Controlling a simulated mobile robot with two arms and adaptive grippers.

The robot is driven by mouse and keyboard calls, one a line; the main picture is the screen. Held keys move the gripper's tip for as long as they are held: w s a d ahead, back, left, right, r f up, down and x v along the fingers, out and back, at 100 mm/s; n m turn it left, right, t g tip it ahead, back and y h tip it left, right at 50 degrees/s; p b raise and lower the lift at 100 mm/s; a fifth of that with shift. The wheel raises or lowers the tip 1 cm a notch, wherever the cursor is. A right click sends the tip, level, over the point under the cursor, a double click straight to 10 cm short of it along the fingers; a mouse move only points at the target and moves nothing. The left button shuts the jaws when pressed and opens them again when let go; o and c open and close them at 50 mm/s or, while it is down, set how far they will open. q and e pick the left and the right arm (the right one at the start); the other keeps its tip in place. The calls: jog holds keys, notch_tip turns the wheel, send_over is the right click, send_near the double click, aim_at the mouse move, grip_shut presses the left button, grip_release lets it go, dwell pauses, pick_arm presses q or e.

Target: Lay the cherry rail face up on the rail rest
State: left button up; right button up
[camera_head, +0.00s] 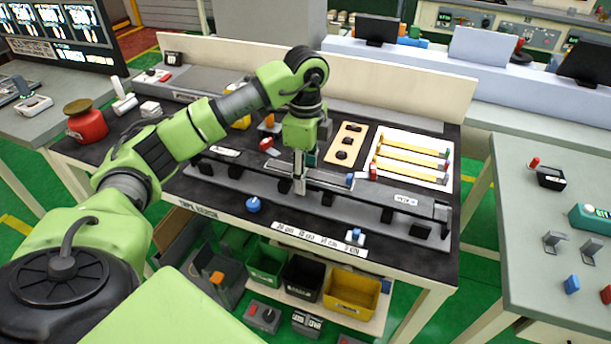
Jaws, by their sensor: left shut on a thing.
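My left gripper (299,186) points straight down over the middle of the black bench and is shut on a thin grey rail, whose blue end (350,180) shows to the right. The fingers cover the middle of this rail. It lies over or just above a long grey fixture (345,203), which looks like the rail rest; I cannot tell whether they touch. No rail is clearly cherry-coloured. Small red pieces show by the white tray (374,173) and behind the gripper (266,144). Which face of the held rail is up cannot be told. My right gripper is out of view.
The white tray holds several yellow strips. A wooden plate with dark holes (346,144) stands left of it. A blue knob (253,205) sits at the front. A red canister (86,121) stands at the left; coloured bins (351,292) are below. A beige back panel (400,82) bounds the bench.

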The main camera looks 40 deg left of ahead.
pick_arm(q)
jog(key=shift+f, duration=0.75)
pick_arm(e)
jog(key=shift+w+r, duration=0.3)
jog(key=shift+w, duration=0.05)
pick_arm(q)
jog(key=o, duration=1.3)
jog(key=shift+f, duration=0.1)
jog(key=shift+r, duration=0.3)
notch_tip(320, 180, up, 7)
jog(key=shift+f+b, duration=0.15)
jog(key=shift+b, duration=0.3)
jog(key=shift+r+p, duration=0.55)
jog(key=shift+r, duration=1.9)
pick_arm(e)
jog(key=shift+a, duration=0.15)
